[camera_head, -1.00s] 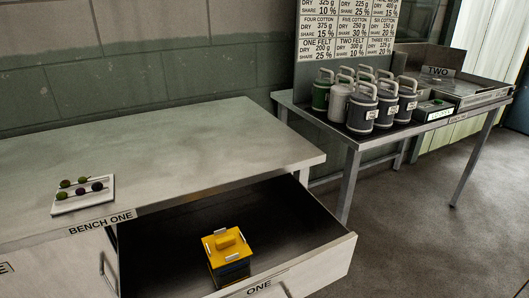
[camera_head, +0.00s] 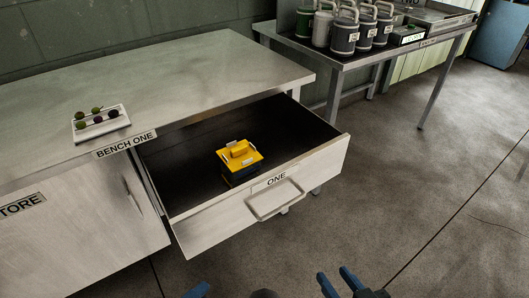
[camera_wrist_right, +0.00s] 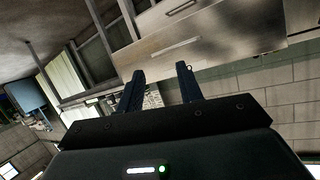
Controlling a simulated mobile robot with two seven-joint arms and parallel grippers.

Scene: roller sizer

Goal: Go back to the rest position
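My right gripper (camera_head: 333,272) shows at the bottom edge of the head view, below the open drawer and apart from it. Its two blue fingers are spread with nothing between them. In the right wrist view the fingers (camera_wrist_right: 160,69) are also apart and empty. A blue tip of my left gripper (camera_head: 197,290) just shows at the bottom edge. The rest of it is cut off, so its opening cannot be told.
Drawer ONE (camera_head: 300,172) of bench one (camera_head: 180,85) stands pulled out, with a yellow-topped block (camera_head: 240,154) inside. A white tray (camera_head: 119,125) of small balls lies on the bench. Lidded canisters (camera_head: 343,36) stand on the back table. Floor at right is clear.

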